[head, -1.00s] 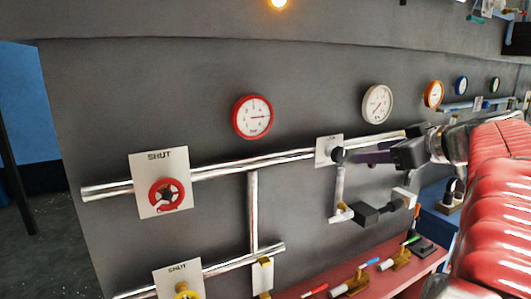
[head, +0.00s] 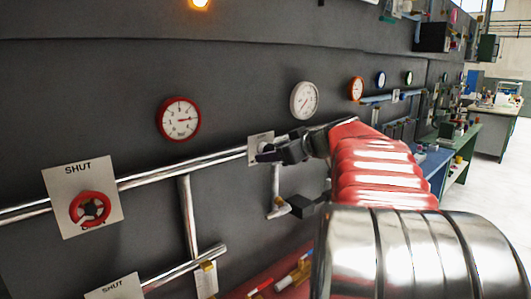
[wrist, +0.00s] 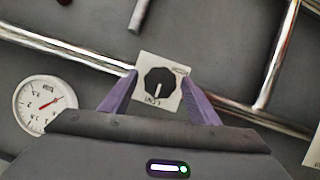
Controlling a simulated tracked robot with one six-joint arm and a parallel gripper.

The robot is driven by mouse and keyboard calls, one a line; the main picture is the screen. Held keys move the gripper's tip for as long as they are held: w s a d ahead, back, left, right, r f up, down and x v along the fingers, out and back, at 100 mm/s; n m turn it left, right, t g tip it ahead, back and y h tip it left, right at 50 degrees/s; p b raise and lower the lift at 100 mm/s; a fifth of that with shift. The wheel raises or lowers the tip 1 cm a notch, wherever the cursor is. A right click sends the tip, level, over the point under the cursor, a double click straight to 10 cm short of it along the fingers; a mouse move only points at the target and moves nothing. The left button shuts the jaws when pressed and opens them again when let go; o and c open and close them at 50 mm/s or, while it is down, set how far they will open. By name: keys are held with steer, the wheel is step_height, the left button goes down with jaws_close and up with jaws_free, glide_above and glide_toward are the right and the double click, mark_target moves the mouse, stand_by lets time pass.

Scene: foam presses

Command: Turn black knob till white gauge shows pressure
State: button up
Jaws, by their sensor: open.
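The black knob (wrist: 160,82) sits on a small white plate (wrist: 148,62) on the grey wall. In the wrist view it shows between the two purple fingers of my open gripper (wrist: 159,77). The fingertips lie at the plate's left and right edges in the picture; I cannot tell whether they touch it. In the head view my gripper (head: 268,153) covers most of the plate (head: 258,140) and hides the knob. The white gauge (head: 304,99) is above and right of the plate. It also shows in the wrist view (wrist: 42,103), with a red needle; its reading is too small to tell.
A red gauge (head: 179,118) and a red valve wheel (head: 90,209) on a plate marked SHUT are to the left. Metal pipes (head: 190,167) run along the wall. A dark box (head: 304,206) sits below the knob. Benches (head: 495,130) stand far right.

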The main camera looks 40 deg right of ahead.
steer(key=shift+w+f, duration=0.2)
steer(key=shift+w, duration=0.3)
steer(key=c, duration=1)
steer(key=shift+d, duration=0.15)
steer(key=shift+c, duration=0.2)
